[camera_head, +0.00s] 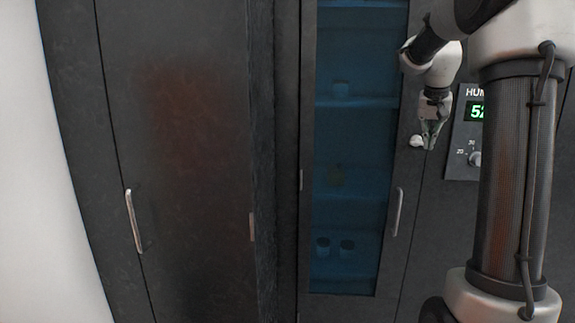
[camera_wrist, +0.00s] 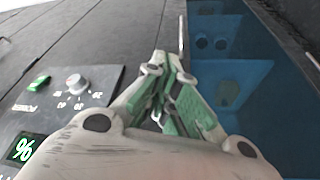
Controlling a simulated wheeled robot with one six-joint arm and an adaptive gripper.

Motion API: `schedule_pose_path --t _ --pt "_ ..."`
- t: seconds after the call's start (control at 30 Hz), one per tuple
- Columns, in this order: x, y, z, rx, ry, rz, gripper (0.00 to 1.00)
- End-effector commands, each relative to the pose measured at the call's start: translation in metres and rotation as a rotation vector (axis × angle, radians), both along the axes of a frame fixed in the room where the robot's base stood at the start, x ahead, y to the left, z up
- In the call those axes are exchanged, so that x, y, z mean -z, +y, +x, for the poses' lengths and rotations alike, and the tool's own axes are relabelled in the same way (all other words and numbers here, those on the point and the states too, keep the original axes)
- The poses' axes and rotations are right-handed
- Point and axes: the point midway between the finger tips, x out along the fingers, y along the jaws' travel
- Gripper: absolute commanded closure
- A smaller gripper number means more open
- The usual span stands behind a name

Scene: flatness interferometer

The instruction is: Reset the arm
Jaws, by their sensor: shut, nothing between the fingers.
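My gripper (camera_head: 430,143) hangs from my raised arm at the right of the head view, with its fingers pointing down. It is in front of the dark cabinet, between the blue glass door and the control panel. In the wrist view my gripper (camera_wrist: 162,68) has its green-padded fingers together, with nothing between them. A small white round thing (camera_head: 416,141) shows right beside the fingertips in the head view; I cannot tell whether they touch.
The blue glass door (camera_head: 345,145) has a metal handle (camera_head: 397,212) and shelves with small items behind it. The humidity panel (camera_head: 467,135) has a green display and a knob (camera_wrist: 77,84). A closed dark door (camera_head: 180,120) with a handle (camera_head: 134,220) stands left.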

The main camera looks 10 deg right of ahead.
Motion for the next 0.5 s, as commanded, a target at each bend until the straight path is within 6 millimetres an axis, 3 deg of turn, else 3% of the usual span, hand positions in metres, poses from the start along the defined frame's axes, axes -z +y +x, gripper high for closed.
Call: schedule_pose_path --t 0.07,0.17,0.27,0.5 --pt "0.001 0.000 0.000 -0.035 0.008 -0.008 1.00" --pt "0.027 0.009 -0.014 -0.093 0.069 0.010 1.00" --pt "0.049 0.030 -0.048 -0.159 0.125 0.036 1.00" --pt "0.068 0.117 -0.152 -0.377 0.170 0.063 1.00"
